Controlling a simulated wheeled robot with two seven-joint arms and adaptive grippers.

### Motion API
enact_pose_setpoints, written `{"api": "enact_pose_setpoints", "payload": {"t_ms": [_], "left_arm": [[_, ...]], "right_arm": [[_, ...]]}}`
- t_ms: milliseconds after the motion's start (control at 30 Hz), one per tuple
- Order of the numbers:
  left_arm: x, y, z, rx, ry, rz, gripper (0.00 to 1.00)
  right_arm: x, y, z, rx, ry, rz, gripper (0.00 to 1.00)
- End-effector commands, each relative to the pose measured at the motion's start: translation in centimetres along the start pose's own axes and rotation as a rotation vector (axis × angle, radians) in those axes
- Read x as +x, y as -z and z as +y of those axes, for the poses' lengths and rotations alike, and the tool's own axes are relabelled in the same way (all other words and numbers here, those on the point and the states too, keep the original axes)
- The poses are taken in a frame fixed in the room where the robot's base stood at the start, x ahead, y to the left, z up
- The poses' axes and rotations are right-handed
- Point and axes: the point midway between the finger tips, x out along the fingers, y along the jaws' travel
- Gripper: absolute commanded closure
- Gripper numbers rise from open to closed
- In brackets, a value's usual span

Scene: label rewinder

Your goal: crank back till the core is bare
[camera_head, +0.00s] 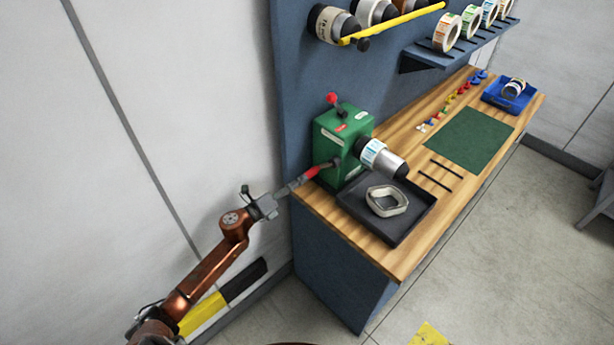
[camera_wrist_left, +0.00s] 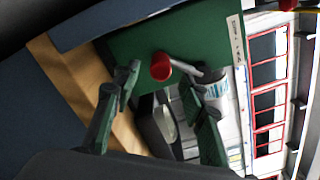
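The green rewinder (camera_head: 340,140) stands at the near left end of the bench, with a red-knobbed lever (camera_head: 332,98) on top. Its spindle points right and carries a roll with a white and blue printed band (camera_head: 372,153); whether core shows beneath is too small to tell. The red crank handle (camera_head: 318,172) sticks out on the left side. My left gripper (camera_head: 304,179) is at this handle. In the left wrist view, the fingers of my left gripper (camera_wrist_left: 160,84) are apart, with the handle's red end (camera_wrist_left: 160,66) between and just beyond the tips. My right gripper is out of view.
A black tray (camera_head: 402,236) below the spindle holds a pale ring of strip (camera_head: 376,194). A green mat (camera_head: 470,138), small coloured pieces and a blue bin (camera_head: 494,98) lie farther along the bench. A blue panel (camera_head: 300,60) stands behind the rewinder.

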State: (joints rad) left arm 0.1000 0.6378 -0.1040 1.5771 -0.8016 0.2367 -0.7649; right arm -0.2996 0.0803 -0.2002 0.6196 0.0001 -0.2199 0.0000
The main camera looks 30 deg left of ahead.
Motion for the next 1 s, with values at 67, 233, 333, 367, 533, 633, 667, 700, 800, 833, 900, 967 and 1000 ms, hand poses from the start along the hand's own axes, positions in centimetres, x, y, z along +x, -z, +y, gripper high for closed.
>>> {"api": "enact_pose_setpoints", "payload": {"t_ms": [67, 233, 333, 367, 533, 633, 667, 700, 800, 833, 900, 967, 1000], "left_arm": [[-1.7, 0.0, 0.1, -0.001, -0.002, 0.0, 0.61], [-4.1, 0.0, 0.0, -0.001, -0.001, -0.001, 0.61], [-4.8, 0.0, 0.0, -0.001, 0.0, -0.001, 0.61], [-4.9, 0.0, 0.0, -0.001, 0.0, -0.001, 0.61], [-5.1, -0.1, 0.0, 0.0, 0.0, -0.001, 0.61], [-5.1, -0.1, 0.0, 0.0, 0.0, -0.001, 0.61], [-5.1, -0.1, 0.0, 0.0, 0.0, -0.001, 0.61], [-5.1, -0.1, 0.0, 0.0, 0.0, -0.001, 0.61], [-5.1, -0.1, 0.0, 0.0, 0.0, -0.001, 0.61], [-5.1, -0.1, 0.0, 0.0, 0.0, -0.001, 0.61], [-5.1, -0.1, 0.0, 0.0, 0.0, -0.001, 0.61], [-5.1, -0.1, 0.0, 0.0, 0.0, -0.001, 0.61], [-5.1, -0.1, 0.0, 0.0, 0.0, -0.001, 0.61]], "right_arm": [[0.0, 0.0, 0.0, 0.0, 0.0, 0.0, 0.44], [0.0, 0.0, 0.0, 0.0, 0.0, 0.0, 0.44], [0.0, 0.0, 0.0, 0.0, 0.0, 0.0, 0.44], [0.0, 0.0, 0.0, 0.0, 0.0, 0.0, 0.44], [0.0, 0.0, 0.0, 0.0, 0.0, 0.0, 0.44], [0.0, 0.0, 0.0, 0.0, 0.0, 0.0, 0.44], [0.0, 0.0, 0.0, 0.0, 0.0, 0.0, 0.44], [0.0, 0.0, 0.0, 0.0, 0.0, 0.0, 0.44], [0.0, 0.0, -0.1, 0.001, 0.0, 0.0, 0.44], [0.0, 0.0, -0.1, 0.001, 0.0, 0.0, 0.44], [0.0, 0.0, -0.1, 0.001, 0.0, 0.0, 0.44], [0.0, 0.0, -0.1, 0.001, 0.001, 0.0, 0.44], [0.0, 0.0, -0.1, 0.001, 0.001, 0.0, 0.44]]}}
